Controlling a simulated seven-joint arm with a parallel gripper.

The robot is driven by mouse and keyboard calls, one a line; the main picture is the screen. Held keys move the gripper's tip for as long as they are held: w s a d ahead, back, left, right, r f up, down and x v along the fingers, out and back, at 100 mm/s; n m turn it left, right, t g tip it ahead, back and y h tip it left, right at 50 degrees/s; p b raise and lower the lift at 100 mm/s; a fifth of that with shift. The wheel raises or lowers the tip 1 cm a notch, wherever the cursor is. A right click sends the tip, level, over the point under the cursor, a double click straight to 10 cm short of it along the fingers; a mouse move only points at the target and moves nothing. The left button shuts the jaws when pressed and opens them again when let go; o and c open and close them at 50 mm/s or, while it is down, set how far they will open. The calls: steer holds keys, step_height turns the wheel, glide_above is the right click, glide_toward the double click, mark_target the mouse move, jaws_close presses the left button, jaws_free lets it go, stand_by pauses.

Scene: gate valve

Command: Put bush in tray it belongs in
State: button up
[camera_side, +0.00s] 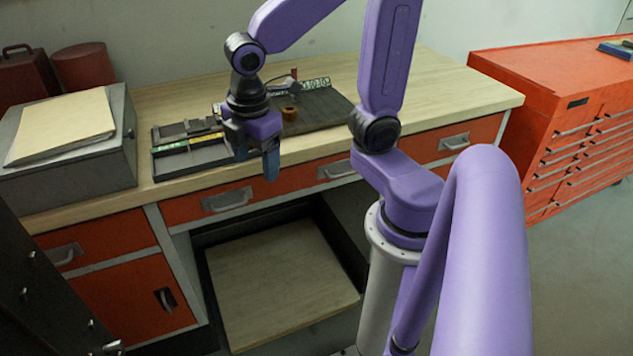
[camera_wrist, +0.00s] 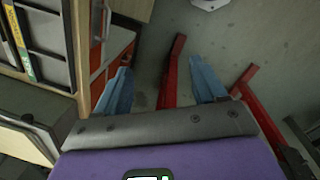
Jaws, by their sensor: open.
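A small brown-gold ring-shaped part (camera_side: 290,113), which looks like the bush, sits on a dark mat (camera_side: 325,112) on the workbench. A dark tray unit (camera_side: 195,158) with compartments and yellow and green label strips lies left of it; part of this unit shows at the upper left of the wrist view (camera_wrist: 45,38). My gripper (camera_side: 256,158) is open and empty, pointing down near the bench's front edge, right of the trays and in front of the bush. Its blue fingers are spread in the wrist view (camera_wrist: 158,66); the bush does not show there.
A grey box (camera_side: 75,160) with a board on top stands at the bench's left end. A green-and-white strip (camera_side: 316,83) and small parts lie behind the bush. The bench top (camera_side: 440,90) is clear on the right. Red bars (camera_wrist: 170,75) show below my gripper.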

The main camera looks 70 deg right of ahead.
steer(key=s+a+f+m+y, duration=0.1)
steer(key=s+m, duration=0.1)
steer(key=s, duration=1)
steer(key=shift+s+f+g+y, duration=0.2)
steer(key=shift+f+g+y, duration=0.1)
steer(key=shift+f+g, duration=0.1)
